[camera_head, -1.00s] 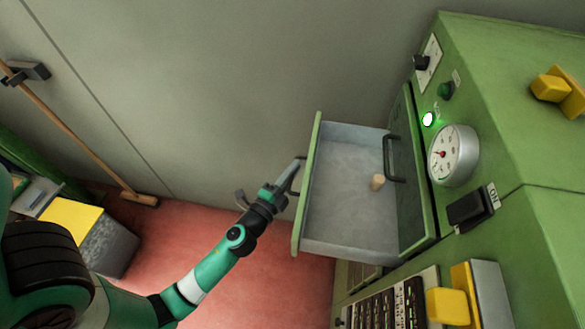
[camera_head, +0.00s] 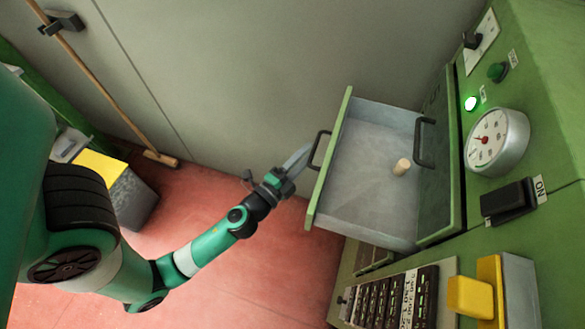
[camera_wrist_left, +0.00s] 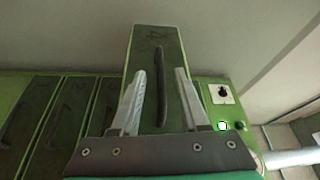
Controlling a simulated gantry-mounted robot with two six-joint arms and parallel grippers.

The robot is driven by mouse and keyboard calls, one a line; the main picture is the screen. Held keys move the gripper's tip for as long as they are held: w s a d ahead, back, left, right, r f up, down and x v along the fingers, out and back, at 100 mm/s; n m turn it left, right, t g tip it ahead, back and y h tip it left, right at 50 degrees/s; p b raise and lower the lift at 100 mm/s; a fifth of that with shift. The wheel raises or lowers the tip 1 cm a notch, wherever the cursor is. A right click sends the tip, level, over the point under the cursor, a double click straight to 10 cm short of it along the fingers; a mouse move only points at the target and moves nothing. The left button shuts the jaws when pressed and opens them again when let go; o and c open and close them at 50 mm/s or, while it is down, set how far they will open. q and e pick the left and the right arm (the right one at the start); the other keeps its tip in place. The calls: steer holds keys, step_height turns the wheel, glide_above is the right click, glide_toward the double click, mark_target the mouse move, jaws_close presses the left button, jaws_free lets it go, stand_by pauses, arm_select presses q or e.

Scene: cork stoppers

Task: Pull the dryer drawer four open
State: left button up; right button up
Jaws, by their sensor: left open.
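The drawer (camera_head: 349,215) of the green dryer stands pulled well out, its grey inside showing. In the left wrist view its green front (camera_wrist_left: 143,50) sticks out past the neighbouring fronts and bears a mark like a 4. Its dark handle (camera_head: 319,150) is a bar on that front; it also shows in the left wrist view (camera_wrist_left: 160,75). A cork stopper (camera_head: 402,167) is in the drawer. My left gripper (camera_head: 301,157) is open, with its fingertips (camera_wrist_left: 161,78) on either side of the handle in the wrist view. Whether they touch it I cannot tell. My right gripper is out of view.
Beside the open drawer are closed drawer fronts (camera_wrist_left: 60,115). The dryer panel carries a gauge (camera_head: 496,140), a lit green lamp (camera_head: 470,103) and a black ON switch (camera_head: 509,201). A broom (camera_head: 110,98) leans on the wall at left. Red floor (camera_head: 265,265) lies below.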

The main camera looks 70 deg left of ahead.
arm_select(q)
steer(key=b+v, duration=0.2)
steer(key=v, duration=0.4)
steer(key=shift+s+d, duration=0.15)
steer(key=shift+s, duration=0.2)
